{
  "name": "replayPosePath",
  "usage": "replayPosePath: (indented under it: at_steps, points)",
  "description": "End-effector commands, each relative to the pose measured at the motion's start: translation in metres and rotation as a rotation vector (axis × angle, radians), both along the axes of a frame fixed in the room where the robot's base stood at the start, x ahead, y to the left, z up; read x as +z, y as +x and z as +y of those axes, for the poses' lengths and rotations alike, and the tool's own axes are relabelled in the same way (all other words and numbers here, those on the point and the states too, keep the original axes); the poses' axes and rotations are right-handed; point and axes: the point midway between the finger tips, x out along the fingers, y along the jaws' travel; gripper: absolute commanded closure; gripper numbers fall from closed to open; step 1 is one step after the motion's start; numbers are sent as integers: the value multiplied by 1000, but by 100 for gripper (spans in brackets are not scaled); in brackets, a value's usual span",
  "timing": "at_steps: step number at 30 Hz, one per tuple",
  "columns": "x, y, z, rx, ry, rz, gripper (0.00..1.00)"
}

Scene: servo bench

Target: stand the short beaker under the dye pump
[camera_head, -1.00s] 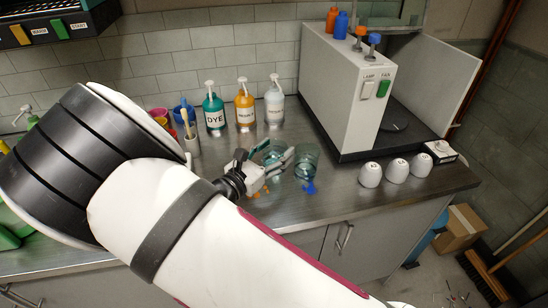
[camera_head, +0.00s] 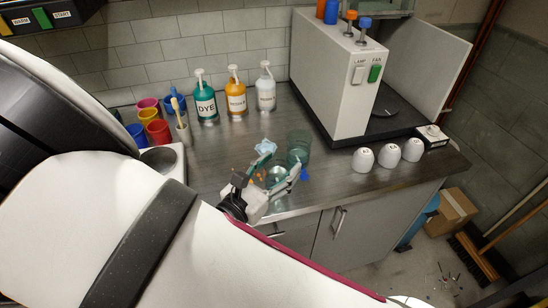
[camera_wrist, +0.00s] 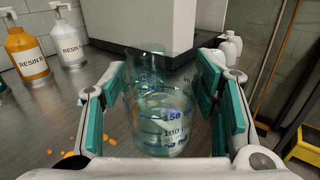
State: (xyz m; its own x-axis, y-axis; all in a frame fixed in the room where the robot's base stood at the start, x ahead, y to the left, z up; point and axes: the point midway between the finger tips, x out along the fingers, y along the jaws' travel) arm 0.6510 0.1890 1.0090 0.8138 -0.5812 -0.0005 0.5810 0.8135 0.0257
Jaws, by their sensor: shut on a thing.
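The short beaker (camera_head: 278,177) is clear glass with blue volume marks and stands between the fingers of my gripper (camera_head: 281,168). In the wrist view the same beaker (camera_wrist: 160,120) fills the space between the teal pads of my gripper (camera_wrist: 162,105), which is shut on it. I cannot tell whether its base touches the counter. The dye pump (camera_head: 205,103) is a teal bottle labelled DYE with a white pump head, at the back against the tiles. It stands behind and left of my gripper. The space under its spout looks clear.
A taller glass beaker (camera_head: 298,146) stands just behind my gripper. Orange (camera_head: 236,97) and whitish (camera_head: 265,92) resin pumps stand right of the dye. Blue and orange spots mark the counter.

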Motion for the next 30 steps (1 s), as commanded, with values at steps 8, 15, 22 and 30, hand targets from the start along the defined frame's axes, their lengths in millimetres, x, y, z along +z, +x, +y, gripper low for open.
replayPosePath:
  at_steps: [8,15,22,30]
  points:
    - [3,-23,-6,1,-1,-1,81]
    - [4,-36,-9,-1,1,-1,81]
    - [4,-41,-11,-1,0,-1,81]
    - [5,-42,-11,0,0,-1,81]
